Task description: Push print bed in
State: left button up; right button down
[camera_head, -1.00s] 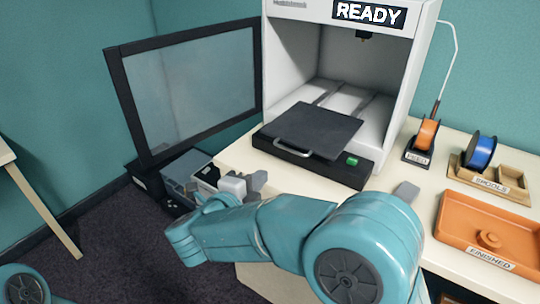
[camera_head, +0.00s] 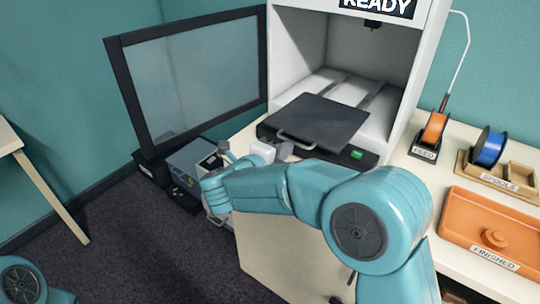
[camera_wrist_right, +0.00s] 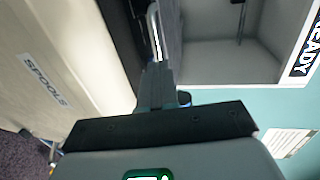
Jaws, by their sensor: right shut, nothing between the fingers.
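The dark print bed (camera_head: 322,121) sticks out of the front of the white 3D printer (camera_head: 408,62), with a pale bar handle (camera_head: 296,140) on its front edge. My right gripper (camera_head: 284,150) is shut and empty, just in front of the handle and low by the printer's front edge. In the right wrist view, the closed fingers (camera_wrist_right: 157,88) point toward the handle (camera_wrist_right: 154,30); I cannot tell whether they touch it. My left gripper is not in view.
The printer's glass door (camera_head: 190,78) stands open to the left. A green button (camera_head: 357,155) is on the printer's base. The orange finished tray (camera_head: 505,225), the orange feed spool (camera_head: 434,128) and the blue spool (camera_head: 489,148) sit on the table to the right.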

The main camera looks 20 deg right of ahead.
jog(key=shift+x, duration=1.1)
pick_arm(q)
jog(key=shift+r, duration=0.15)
pick_arm(e)
jog(key=shift+w, duration=0.15)
jog(key=shift+w+d, duration=0.2)
jog(key=shift+d, duration=0.15)
jog(key=p, duration=0.2)
send_near(324, 115)
jog(key=x, duration=0.2)
jog(key=f+x, duration=0.1)
jog(key=x, duration=0.1)
jog(key=shift+a, duration=0.1)
jog(key=x, duration=0.2)
jog(key=r+x, duration=0.1)
jog(key=x, duration=0.2)
jog(key=shift+w+d, duration=0.25)
jog(key=shift+d, duration=0.15)
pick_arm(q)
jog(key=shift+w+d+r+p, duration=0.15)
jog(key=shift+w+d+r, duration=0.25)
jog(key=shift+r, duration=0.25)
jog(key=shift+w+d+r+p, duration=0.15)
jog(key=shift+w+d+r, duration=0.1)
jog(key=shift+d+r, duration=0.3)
pick_arm(e)
jog(key=shift+d+r, duration=0.15)
jog(key=shift+r, duration=0.1)
